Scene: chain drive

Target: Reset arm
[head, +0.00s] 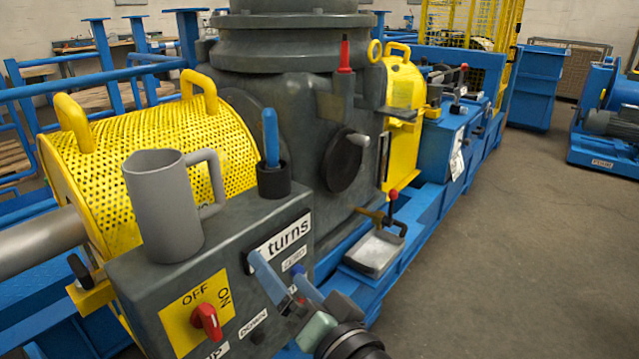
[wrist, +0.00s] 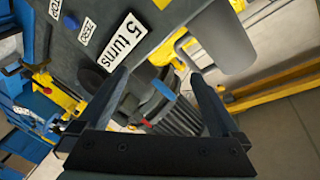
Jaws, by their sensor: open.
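My gripper (head: 276,264) is at the bottom middle of the head view, in front of the grey control box (head: 135,275). Its two fingers are apart. In the wrist view my gripper (wrist: 158,74) is open, with nothing held between the fingers. Beyond the fingertips is the dark box face with a white "5 turns" label (wrist: 122,42). In the head view the fingers cover part of the box front, and the label (head: 280,243) there reads only "turns".
A grey mug (head: 165,210) and a black cup (head: 273,182) with a blue handle stand on the control box. A red OFF/ON switch (head: 206,320) is on its front. A small metal tray (head: 374,252) lies to the right. Open floor (head: 530,250) lies further right.

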